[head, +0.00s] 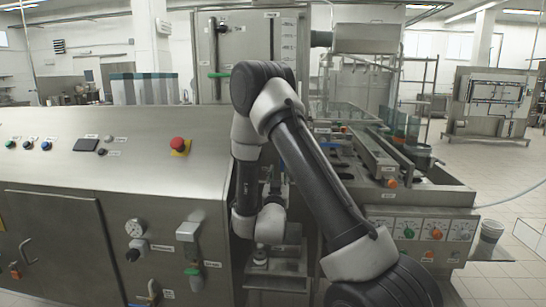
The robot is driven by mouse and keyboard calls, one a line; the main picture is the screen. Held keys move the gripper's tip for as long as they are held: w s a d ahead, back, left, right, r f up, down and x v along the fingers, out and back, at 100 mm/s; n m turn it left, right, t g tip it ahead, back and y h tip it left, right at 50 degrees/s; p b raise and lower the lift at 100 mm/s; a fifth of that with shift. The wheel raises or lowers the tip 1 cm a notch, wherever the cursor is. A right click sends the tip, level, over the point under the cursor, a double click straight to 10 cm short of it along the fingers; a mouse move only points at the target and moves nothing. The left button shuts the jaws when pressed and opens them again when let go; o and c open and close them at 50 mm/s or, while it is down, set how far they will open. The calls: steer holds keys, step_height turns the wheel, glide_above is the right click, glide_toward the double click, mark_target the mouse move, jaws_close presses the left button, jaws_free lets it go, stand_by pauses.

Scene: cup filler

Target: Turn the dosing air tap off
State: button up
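Several small valves and fittings sit on the steel machine front, and their labels are too small to read, so I cannot tell which one is the dosing air tap. A green-handled valve (193,272) hangs below a grey fitting (187,232). Left of it are a round gauge (135,228) and a dark regulator knob (132,254). My arm reaches up from the lower right, bends, and comes down right of these fittings. I cannot make out my gripper's fingers; they seem hidden behind my wrist.
A red emergency button (179,144) sits on the sloped steel top (120,140). A cabinet door (60,240) is at left. The filling line (372,150) and a panel with green and orange-red knobs (422,233) stand right of my arm. Open floor (510,270) lies at far right.

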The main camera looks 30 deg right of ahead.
steer(key=shift+t+h, duration=0.5)
steer(key=w+d+r, duration=0.1)
steer(key=r, duration=0.1)
steer(key=w+d+r, duration=0.1)
steer(key=w, duration=0.1)
steer(key=w+d+r, duration=0.2)
steer(key=shift+r, duration=0.3)
jaws_close()
